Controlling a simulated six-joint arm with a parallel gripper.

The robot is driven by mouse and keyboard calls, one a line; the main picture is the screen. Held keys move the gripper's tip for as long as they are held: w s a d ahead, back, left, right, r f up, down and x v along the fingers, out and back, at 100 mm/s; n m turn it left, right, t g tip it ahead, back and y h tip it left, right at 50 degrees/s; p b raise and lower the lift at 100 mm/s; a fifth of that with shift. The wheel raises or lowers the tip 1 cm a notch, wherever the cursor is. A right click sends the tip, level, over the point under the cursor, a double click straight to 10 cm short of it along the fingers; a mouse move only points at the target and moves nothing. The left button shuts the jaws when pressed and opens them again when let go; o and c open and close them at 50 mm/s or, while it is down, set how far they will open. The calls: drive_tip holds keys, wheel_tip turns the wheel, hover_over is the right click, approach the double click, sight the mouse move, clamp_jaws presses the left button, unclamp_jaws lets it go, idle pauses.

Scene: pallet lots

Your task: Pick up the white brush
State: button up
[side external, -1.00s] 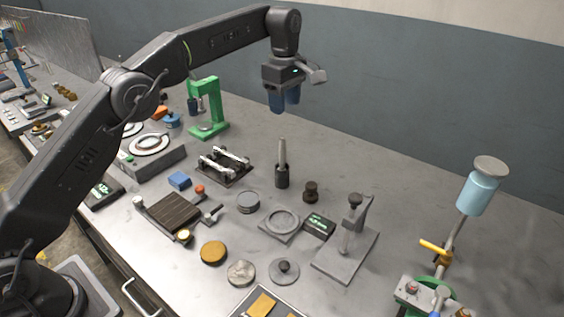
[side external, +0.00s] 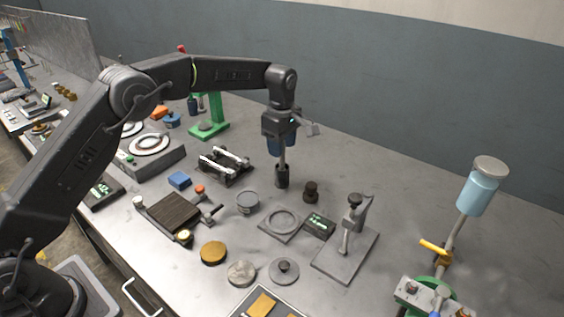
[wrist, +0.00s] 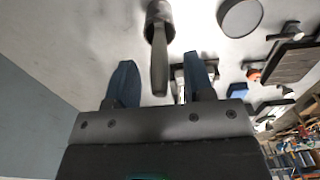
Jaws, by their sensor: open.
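A pale grey, tapered upright piece (side external: 282,160), which looks like the brush, stands in a dark round holder (side external: 282,178) in the middle of the bench. Its lower end is hidden in the holder. It also shows in the wrist view (wrist: 159,72), its free end between my two blue fingers. My gripper (side external: 282,150) points down over it, fingers open on either side of its upper part. In the wrist view my gripper (wrist: 160,58) has a visible gap between each finger and the piece. I cannot tell if the fingers line up in depth.
A small dark knob-topped piece (side external: 311,191) stands just right of the holder. A black fixture with pale bars (side external: 226,164) is to the left. A grey round tin (side external: 247,202) and a ring plate (side external: 282,222) lie in front. The bench behind is clear.

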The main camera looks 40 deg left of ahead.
wheel_tip(320, 180, down, 2)
clamp_jaws()
idle(0.6)
